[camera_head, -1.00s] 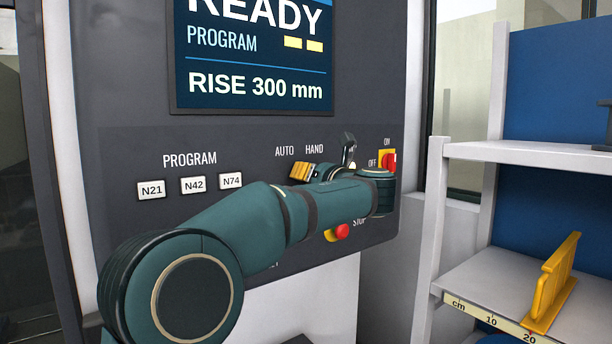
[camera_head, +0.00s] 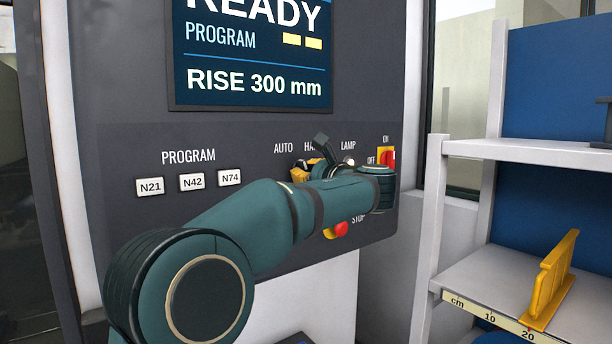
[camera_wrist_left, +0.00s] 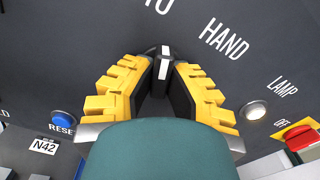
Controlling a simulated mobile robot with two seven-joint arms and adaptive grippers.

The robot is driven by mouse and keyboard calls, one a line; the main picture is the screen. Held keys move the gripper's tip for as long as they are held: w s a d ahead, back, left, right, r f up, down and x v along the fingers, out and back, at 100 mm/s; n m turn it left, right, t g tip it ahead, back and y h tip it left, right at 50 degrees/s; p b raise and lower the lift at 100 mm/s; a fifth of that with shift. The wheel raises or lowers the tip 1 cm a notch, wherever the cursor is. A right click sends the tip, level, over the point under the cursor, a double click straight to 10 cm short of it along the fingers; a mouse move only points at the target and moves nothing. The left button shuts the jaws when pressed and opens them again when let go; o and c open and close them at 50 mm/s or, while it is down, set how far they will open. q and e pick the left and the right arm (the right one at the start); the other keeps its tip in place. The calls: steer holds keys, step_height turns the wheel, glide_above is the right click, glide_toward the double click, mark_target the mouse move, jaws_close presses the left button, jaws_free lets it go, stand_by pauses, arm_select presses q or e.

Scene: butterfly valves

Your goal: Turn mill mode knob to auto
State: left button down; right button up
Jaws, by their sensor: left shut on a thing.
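The mill mode knob (camera_wrist_left: 165,64) is black with a white line and shows between my left fingertips in the wrist view. My left gripper (camera_wrist_left: 158,66) is shut on it, with yellow-padded fingers on either side. The white line points up the picture, towards the visible end of the AUTO label (camera_wrist_left: 158,5); the HAND label (camera_wrist_left: 222,38) is to its upper right. In the head view my left gripper (camera_head: 302,168) is at the panel below AUTO and HAND, and my arm and gripper hide most of the knob. My right gripper is not in view.
Close by are a lamp button (camera_wrist_left: 255,110), a red and yellow on/off switch (camera_head: 387,160), a red stop button (camera_head: 340,229) and a blue reset button (camera_wrist_left: 63,121). Program buttons (camera_head: 192,182) are to the left. A shelf (camera_head: 520,151) stands right of the panel.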

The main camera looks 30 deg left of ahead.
arm_select(q)
steer(key=shift+a+n, duration=0.1)
steer(key=shift+n, duration=1)
steer(key=c, duration=1)
jaws_free()
steer(key=shift+c, duration=0.2)
steer(key=shift+o, duration=0.4)
steer(key=shift+w+a, duration=0.1)
steer(key=v, duration=1.2)
